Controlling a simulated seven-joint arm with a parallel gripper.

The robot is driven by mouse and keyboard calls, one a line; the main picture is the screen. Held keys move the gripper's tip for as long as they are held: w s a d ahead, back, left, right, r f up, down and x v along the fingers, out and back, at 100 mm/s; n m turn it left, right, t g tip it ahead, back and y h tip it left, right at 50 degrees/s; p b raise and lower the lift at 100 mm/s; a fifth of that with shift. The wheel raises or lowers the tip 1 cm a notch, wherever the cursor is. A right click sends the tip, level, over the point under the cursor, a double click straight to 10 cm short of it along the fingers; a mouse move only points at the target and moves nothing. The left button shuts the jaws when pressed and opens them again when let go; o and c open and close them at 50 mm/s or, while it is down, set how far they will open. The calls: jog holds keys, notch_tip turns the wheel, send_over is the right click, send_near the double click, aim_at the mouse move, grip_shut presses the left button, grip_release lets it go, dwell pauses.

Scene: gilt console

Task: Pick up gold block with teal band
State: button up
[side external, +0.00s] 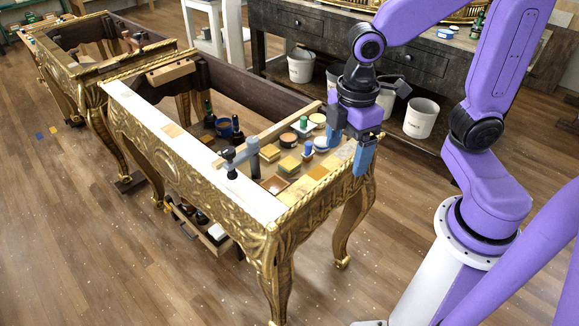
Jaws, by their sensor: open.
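Several small gold-yellow blocks lie on the console's right part in the side external view. One gold block (275,184) lies near the clamp, another gold block (288,164) is just behind it, and a third gold block (288,139) is farther back. They are too small here to tell which one bears a teal band. My gripper (350,150) is open, with blue fingers pointing down. It hangs to the right of the blocks, over the console's right end, apart from them. Nothing shows between its fingers.
The gilt console frame (150,130) has raised edges. Small jars, including a blue-topped one (308,148) and a green-topped one (303,122), crowd the blocks. White buckets (420,118) stand behind.

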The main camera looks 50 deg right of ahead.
jog(key=w+d+f+n, duration=0.2)
jog(key=w+f, duration=0.1)
jog(key=w, duration=1.2)
jog(key=n, duration=0.2)
send_over(290, 162)
jog(key=f, duration=1)
jog(key=a+f, duration=0.1)
jog(key=f, duration=0.4)
jog(key=shift+f, duration=0.25)
jog(key=shift+d+f, duration=0.2)
jog(key=shift+f, duration=1.15)
jog(key=shift+d+f, duration=0.2)
jog(key=shift+f, duration=1.1)
jog(key=c, duration=1.1)
